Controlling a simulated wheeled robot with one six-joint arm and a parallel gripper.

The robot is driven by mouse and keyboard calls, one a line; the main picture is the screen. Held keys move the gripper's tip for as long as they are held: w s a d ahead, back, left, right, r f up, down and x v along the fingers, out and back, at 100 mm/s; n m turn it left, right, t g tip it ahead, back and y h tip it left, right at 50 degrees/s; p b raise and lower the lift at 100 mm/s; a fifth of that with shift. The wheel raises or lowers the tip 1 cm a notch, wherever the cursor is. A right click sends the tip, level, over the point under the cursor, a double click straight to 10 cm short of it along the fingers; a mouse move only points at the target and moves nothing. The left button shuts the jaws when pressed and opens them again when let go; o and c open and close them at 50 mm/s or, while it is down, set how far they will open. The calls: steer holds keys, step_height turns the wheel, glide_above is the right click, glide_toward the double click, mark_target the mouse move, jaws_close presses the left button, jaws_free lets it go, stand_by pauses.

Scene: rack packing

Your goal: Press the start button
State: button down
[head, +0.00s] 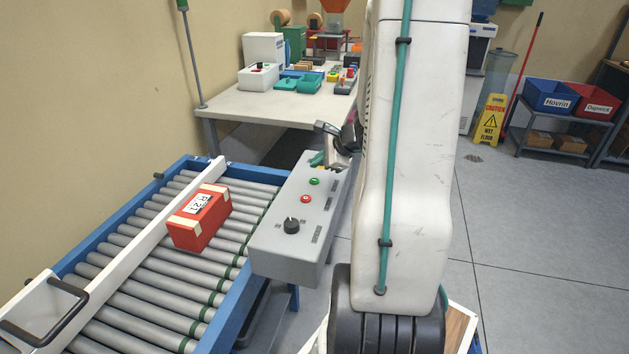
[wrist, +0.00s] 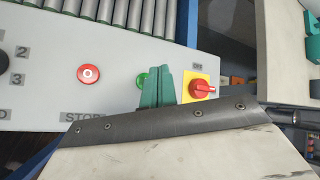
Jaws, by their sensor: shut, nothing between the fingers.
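The green start button (head: 314,182) sits on the sloped top of a grey control box (head: 270,238). In the wrist view only the left edge of the green button (wrist: 139,81) shows; my fingers hide the rest. My gripper (head: 317,159) is just beyond the button in the head view, at the far end of the box. In the wrist view the teal fingers of my gripper (wrist: 156,84) are shut together and empty, over or very near the button. I cannot tell whether they touch it.
A red stop button (head: 306,198) and a black knob (head: 291,225) are on the same box. A roller conveyor (head: 150,310) with a red box (head: 199,218) lies to the left.

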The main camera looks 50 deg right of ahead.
mark_target(318, 181)
steer(key=shift+f, duration=1.5)
stand_by(0.9)
steer(key=shift+f, duration=0.4)
steer(key=shift+f, duration=0.35)
stand_by(0.5)
steer(key=shift+r, duration=0.8)
steer(key=shift+r, duration=2.5)
